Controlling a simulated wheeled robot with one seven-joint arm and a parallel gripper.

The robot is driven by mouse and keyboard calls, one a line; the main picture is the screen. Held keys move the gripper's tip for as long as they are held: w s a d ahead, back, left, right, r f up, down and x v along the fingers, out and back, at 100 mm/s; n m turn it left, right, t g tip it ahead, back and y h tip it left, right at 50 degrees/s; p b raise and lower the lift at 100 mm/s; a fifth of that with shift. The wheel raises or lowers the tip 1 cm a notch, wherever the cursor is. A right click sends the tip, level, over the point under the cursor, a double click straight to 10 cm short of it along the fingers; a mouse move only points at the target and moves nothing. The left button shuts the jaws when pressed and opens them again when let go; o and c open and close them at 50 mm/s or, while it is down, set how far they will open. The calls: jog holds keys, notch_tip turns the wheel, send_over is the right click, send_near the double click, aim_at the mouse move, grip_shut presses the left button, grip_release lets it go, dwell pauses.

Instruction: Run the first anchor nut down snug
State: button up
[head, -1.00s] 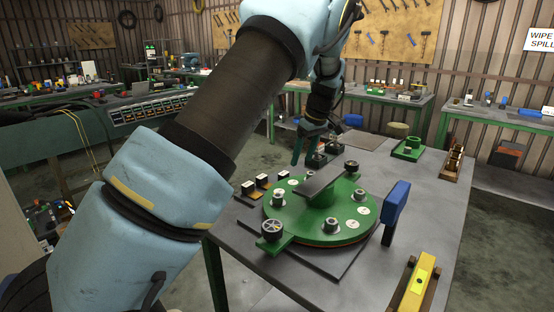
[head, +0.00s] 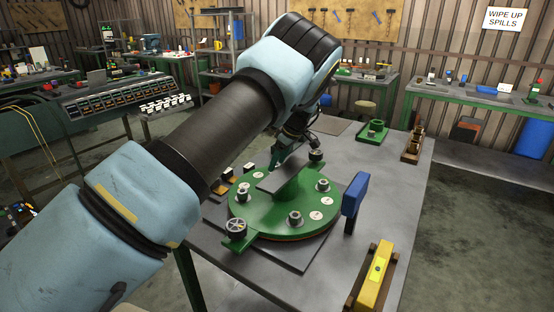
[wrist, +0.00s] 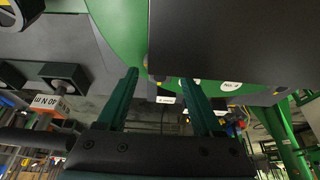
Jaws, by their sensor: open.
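The green round disperser base (head: 265,225) lies on the grey table, with white round labels and several dark-topped metal nuts, such as the nuts at its front (head: 295,218), right (head: 322,185) and left (head: 243,195). I cannot tell which nut is the first anchor nut. A dark flat bar (head: 285,174) crosses above the base's centre. My gripper (head: 283,158) is at the base's far side, partly behind the bar and arm. In the wrist view, its two green fingers (wrist: 160,78) are apart with no nut between them, near the green rim (wrist: 122,30) and a dark plate (wrist: 215,35).
A blue upright block (head: 354,194) stands right of the base. A yellow level (head: 375,272) lies in a wooden holder at the front right. A green tray (head: 373,132) and a wooden rack (head: 412,147) are at the back.

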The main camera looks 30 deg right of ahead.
jog(key=shift+w+a+f, duration=0.1)
jog(key=shift+w+f, duration=0.05)
jog(key=shift+f, duration=0.35)
grip_shut()
dwell(0.3)
